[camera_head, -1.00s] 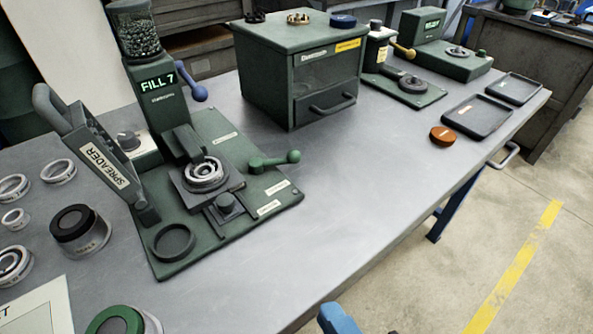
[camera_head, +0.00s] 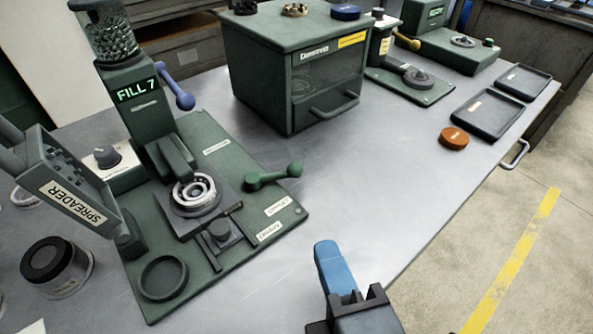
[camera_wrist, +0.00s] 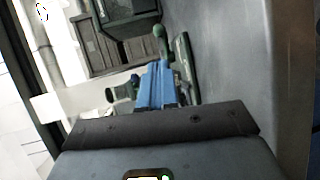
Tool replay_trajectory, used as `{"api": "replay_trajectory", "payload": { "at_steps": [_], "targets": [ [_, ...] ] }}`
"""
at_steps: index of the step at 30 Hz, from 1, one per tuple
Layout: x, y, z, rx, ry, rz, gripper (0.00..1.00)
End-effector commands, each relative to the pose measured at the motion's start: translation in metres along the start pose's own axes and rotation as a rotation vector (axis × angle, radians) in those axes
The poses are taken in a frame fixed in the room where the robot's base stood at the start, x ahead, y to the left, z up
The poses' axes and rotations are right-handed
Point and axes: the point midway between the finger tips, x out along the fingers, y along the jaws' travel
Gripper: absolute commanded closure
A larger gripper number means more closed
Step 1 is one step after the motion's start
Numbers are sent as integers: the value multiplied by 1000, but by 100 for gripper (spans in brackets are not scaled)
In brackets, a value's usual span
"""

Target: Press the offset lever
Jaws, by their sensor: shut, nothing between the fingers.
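A green machine plate (camera_head: 215,265) on the table carries a dispenser column with a "FILL 7" display (camera_head: 137,90). A second lever with a blue knob (camera_head: 179,97) is on the column. My gripper (camera_head: 332,262) has blue fingers, shut and empty, in front and to the right of the plate, apart from both levers. The fingers also show in the wrist view (camera_wrist: 156,86).
A bearing ring (camera_head: 194,191) sits in the plate's seat. The spreader (camera_head: 65,190) and a dark-lidded jar (camera_head: 57,266) are at left. A green cabinet (camera_head: 260,75) stands behind. An orange disc (camera_head: 454,138) and two black trays (camera_head: 488,115) are at right. The table between is bare.

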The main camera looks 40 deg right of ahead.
Motion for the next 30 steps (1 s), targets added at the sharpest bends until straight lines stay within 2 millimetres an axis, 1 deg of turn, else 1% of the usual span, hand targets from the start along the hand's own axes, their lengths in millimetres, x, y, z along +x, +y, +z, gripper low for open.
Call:
{"api": "replay_trajectory", "payload": {
  "at_steps": [10, 14, 17, 20, 30],
  "targets": [
    [1, 0, 0, -2, -3, 2, 100],
    [9, 0, 0, -2, -4, 4, 100],
    [22, 1, 0, -2, -6, 5, 100],
    [40, 4, 0, -2, -6, 6, 100],
    [106, 3, 1, -2, -4, 4, 100]
  ]
}}
